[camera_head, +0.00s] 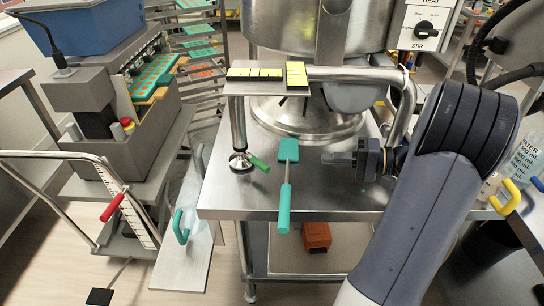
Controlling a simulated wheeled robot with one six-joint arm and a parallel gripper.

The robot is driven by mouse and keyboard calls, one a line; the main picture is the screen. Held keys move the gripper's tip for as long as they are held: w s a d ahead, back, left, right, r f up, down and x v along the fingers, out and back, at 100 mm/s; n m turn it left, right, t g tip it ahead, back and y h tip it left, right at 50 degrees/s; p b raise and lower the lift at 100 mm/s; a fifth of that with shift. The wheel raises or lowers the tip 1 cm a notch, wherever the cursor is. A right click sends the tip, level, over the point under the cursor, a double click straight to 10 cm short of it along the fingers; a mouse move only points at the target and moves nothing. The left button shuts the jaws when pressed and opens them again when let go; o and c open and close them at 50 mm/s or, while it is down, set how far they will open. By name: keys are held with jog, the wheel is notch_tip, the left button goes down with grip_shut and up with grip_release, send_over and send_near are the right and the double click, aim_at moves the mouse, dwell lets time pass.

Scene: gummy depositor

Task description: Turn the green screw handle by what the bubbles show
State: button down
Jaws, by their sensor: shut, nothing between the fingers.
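The green screw handle (259,164) sticks out to the lower right from a levelling foot (240,161) under a metal post, at the left part of the steel table. Two yellow bubble levels lie on a plate above it: a long one (254,74) and one set at an angle to it (296,75). Their bubbles are too small to read here. My gripper (328,158) is shut and empty, pointing left over the table. It is to the right of the green handle and apart from it, with the spatula between them.
A teal spatula (285,205) lies on the steel table (335,200), its handle over the front edge. A large steel kettle (300,30) stands behind. A trolley with a red grip (112,207) and a grey depositor machine (115,95) stand left. An orange-brown block (316,236) sits on the lower shelf.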

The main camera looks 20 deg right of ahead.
aim_at(264, 164)
jog(key=shift+r, duration=0.1)
jog(key=shift+w+a, duration=0.15)
jog(key=shift+a, duration=0.15)
jog(key=p+x, duration=0.1)
jog(key=x, duration=0.7)
jog(key=shift+a, duration=0.2)
jog(key=a, duration=0.3)
jog(key=shift+s+a+f, duration=0.15)
jog(key=shift+s+f, duration=0.1)
jog(key=shift+f, duration=0.1)
jog(key=shift+s+a+f+p, duration=0.1)
jog(key=shift+a+f+p, duration=0.05)
jog(key=shift+a+p, duration=0.2)
jog(key=shift+a, duration=0.1)
jog(key=shift+s+a+f+b, duration=0.1)
jog(key=shift+s+a+b, duration=0.1)
jog(key=shift+a+b, duration=0.25)
jog(key=shift+s+a+f+b, duration=0.1)
jog(key=shift+s+a+b, duration=0.15)
jog(key=shift+b, duration=0.4)
jog(key=shift+r, duration=0.15)
